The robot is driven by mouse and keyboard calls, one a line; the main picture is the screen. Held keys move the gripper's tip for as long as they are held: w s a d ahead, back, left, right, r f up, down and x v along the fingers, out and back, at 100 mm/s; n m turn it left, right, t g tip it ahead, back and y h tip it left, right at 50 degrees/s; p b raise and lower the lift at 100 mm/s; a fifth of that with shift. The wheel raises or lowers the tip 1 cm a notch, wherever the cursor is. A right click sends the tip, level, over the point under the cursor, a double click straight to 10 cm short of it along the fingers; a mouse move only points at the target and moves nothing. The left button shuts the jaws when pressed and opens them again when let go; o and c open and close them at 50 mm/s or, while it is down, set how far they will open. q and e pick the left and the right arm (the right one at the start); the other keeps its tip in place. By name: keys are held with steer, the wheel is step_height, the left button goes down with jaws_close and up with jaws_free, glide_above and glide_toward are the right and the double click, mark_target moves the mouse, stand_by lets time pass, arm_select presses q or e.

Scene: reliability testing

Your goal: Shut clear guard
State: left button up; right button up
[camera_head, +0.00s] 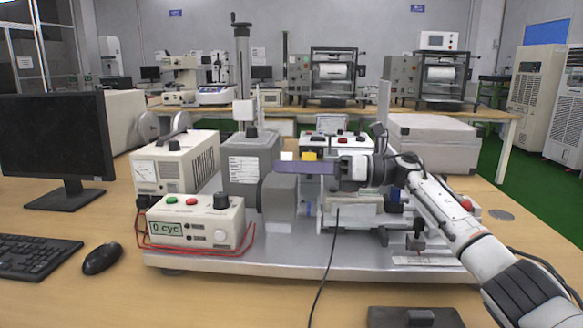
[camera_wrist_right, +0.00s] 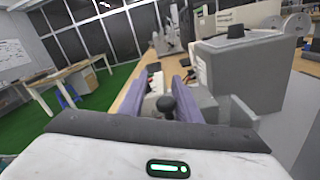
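My right gripper (camera_head: 305,167) reaches in from the right over the middle of the test machine (camera_head: 225,255), its purple fingers pointing left. In the right wrist view the gripper (camera_wrist_right: 160,84) has its two fingers apart. A black ball knob (camera_wrist_right: 167,102) shows between them; I cannot tell whether they touch it. The clear guard is hard to make out. A thin pale upright strip (camera_head: 384,108) behind my right wrist may be its panel seen edge-on, but I cannot be sure. My left gripper is not in view.
A control box (camera_head: 196,222) with a green "0 cyc" display stands at the machine's front left. A monitor (camera_head: 52,140), keyboard (camera_head: 35,256) and mouse (camera_head: 102,258) are at left. A grey box (camera_head: 432,133) stands behind my right forearm. A black cable crosses the machine's front edge.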

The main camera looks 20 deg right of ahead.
steer(key=shift+w+d+f, duration=0.1)
steer(key=shift+w+f, duration=0.1)
steer(key=shift+f, duration=0.4)
steer(key=shift+d, duration=0.2)
steer(key=v, duration=0.9)
steer(key=shift+s+d+r+p, duration=0.25)
steer(key=shift+p, duration=0.05)
steer(key=shift+s+d+r, duration=0.1)
steer(key=shift+d, duration=0.1)
steer(key=shift+a+r, duration=0.1)
steer(key=shift+r, duration=0.05)
